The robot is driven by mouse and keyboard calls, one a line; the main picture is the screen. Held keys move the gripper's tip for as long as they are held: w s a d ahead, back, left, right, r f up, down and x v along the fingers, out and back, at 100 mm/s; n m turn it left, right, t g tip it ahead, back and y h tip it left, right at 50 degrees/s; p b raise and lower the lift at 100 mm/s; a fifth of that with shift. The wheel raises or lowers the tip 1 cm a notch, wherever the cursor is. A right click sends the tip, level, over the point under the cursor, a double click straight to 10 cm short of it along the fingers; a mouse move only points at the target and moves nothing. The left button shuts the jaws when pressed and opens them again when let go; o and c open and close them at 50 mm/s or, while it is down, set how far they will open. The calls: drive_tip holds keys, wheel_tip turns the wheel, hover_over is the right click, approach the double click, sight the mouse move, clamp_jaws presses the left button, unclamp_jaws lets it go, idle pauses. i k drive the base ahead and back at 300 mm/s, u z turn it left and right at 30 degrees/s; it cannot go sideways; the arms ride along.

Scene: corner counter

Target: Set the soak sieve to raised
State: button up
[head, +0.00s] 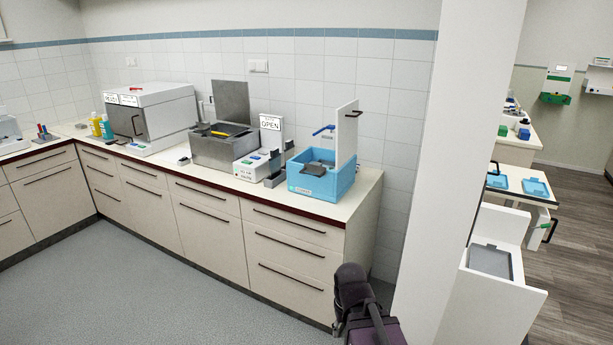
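No part is clearly marked as the soak sieve. A light blue open box (302,184) stands at the right end of the counter. A dark grey piece (317,168) sits in it near the rim, and a blue lever or tap (323,130) shows behind it. Left of it, an open steel tank (208,153) has its lid (231,101) upright and a yellow-handled item (219,134) across its top. I cannot tell which holds the sieve or its height. Part of my dark arm shows at the bottom, away from the counter; no gripper fingers can be made out.
A white upright panel with a dark handle (346,137) rises behind the blue box. A control unit with an OPEN sign (270,122) stands between tank and box. A white pillar (455,150) is close on the right. The grey floor (180,280) before the drawers is clear.

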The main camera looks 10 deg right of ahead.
sight(320, 167)
drive_tip(key=z, duration=0.05)
drive_tip(key=i, duration=1)
